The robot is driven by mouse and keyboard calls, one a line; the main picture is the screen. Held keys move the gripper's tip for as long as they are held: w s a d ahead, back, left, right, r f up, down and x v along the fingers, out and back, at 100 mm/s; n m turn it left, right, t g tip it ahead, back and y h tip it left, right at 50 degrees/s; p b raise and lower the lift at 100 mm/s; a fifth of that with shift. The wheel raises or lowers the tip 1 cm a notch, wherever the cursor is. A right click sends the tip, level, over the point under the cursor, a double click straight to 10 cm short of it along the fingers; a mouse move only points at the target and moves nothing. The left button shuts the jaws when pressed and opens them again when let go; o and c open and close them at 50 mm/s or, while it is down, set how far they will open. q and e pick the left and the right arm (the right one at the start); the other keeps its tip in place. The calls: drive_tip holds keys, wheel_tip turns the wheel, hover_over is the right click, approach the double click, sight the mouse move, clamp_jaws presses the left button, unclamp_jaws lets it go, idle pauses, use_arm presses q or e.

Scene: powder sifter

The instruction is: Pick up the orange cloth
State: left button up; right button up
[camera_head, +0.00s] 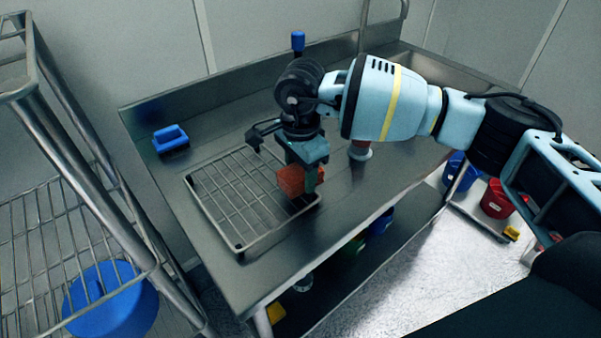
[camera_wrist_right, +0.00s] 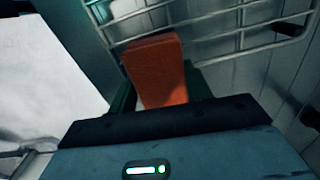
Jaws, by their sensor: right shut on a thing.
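The orange cloth (camera_head: 291,180) is a folded, block-like piece in the head view, at the right edge of the wire rack. My right gripper (camera_head: 309,178) is shut on it from above. In the right wrist view the orange cloth (camera_wrist_right: 158,70) stands out between the fingers of the right gripper (camera_wrist_right: 165,98). Whether the cloth still touches the rack or is slightly above it, I cannot tell. My left gripper is not in view.
The wire rack (camera_head: 212,205) lies on the steel table (camera_head: 215,122). A blue-handled brush (camera_head: 171,140) sits at the table's back left. A blue-topped item (camera_head: 298,42) stands at the back. A wire shelf (camera_head: 40,230) stands left. Blue and red buckets (camera_head: 497,199) are at right.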

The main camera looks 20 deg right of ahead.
sight(300, 170)
wheel_tip(300, 170, up, 3)
drive_tip(key=s+d+r+b, duration=0.1)
drive_tip(key=s, duration=1.5)
drive_tip(key=shift+d+r, duration=0.2)
drive_tip(key=shift+r, duration=0.15)
drive_tip(key=o, duration=0.3)
drive_tip(key=shift+c, duration=1.1)
